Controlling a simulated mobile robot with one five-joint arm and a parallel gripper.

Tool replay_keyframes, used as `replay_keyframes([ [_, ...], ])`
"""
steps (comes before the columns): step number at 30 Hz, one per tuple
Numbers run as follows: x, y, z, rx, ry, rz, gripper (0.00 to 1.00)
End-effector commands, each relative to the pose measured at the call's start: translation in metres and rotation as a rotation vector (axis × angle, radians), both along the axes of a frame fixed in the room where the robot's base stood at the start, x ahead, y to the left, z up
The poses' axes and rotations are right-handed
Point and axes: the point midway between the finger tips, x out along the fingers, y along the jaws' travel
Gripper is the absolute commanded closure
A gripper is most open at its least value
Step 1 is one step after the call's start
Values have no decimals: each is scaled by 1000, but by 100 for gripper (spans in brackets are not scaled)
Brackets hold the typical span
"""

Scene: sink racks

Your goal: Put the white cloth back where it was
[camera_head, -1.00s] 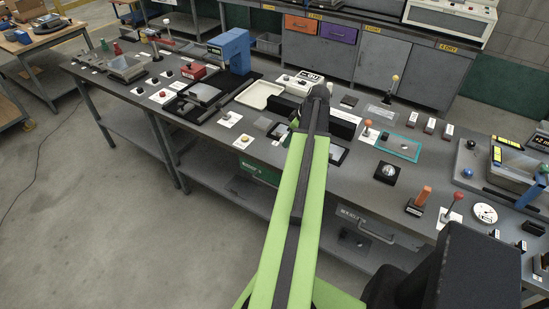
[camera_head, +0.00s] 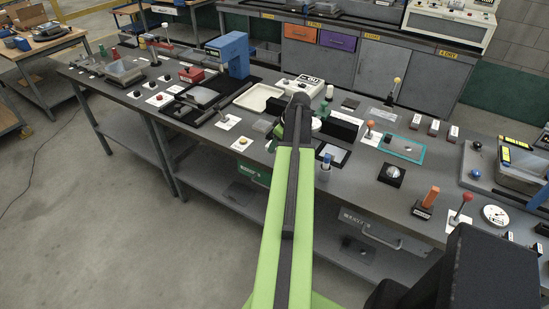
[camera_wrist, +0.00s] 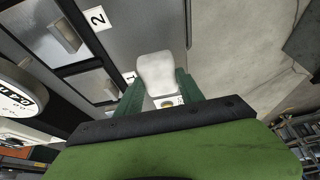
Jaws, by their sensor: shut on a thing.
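The white cloth (camera_wrist: 156,70) shows in the wrist view as a small pale, rounded piece between the two green fingers of my gripper (camera_wrist: 160,84). The gripper is shut on it. Beneath and beside it are the grey bench top and a white label reading 1, partly covered by the cloth and a finger. How high the cloth is above the bench I cannot tell.
Dark-framed plates, one (camera_wrist: 92,87) beside a label 2 (camera_wrist: 96,17), lie left in the wrist view, with a round white dial (camera_wrist: 22,98). In the head view a cream tray (camera_head: 241,104) and blue press (camera_head: 233,52) stand left; a teal-edged tray (camera_head: 384,149) lies right.

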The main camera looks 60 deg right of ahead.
Motion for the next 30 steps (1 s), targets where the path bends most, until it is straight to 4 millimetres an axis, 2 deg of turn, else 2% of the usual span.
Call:
replay_keyframes([
  [2,0,0,-2,0,0,0,88],
  [10,-1,0,-44,0,0,0,88],
  [17,-1,0,-39,0,0,-1,88],
  [21,-1,0,-44,0,0,-1,88],
  [22,-1,0,-43,0,0,-1,54],
  [27,-2,0,-42,0,0,-1,34],
  [30,-2,0,-42,-1,0,-1,34],
])
